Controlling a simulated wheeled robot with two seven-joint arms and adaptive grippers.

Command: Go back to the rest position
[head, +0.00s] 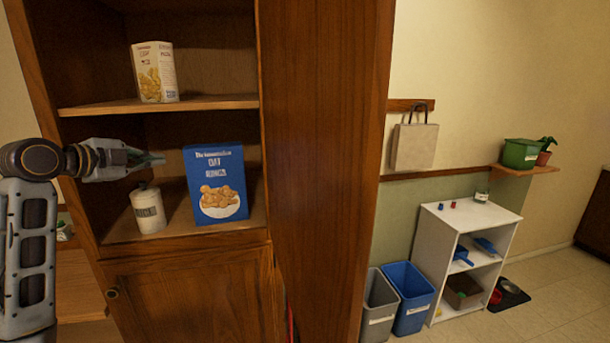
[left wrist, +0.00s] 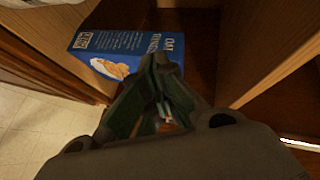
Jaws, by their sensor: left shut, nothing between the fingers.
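My left gripper (head: 152,160) comes in from the left in the head view and is shut and empty. Its fingertips are in the opening of a wooden cabinet, in front of the shelf space between the two shelves. The fingers also show in the left wrist view (left wrist: 157,75), closed together. A blue oat cereal box (head: 216,184) stands on the lower shelf, right of the fingertips and apart from them in the head view. It also shows beyond the fingers in the left wrist view (left wrist: 130,48). A white canister (head: 148,208) stands below the gripper. My right gripper is not in view.
A tan box (head: 154,72) stands on the upper shelf (head: 190,103). The open cabinet's right side panel (head: 325,150) rises beside it. Farther right are a grey bin (head: 380,305), a blue bin (head: 410,297), a white shelf unit (head: 470,216) and a hanging bag (head: 414,146).

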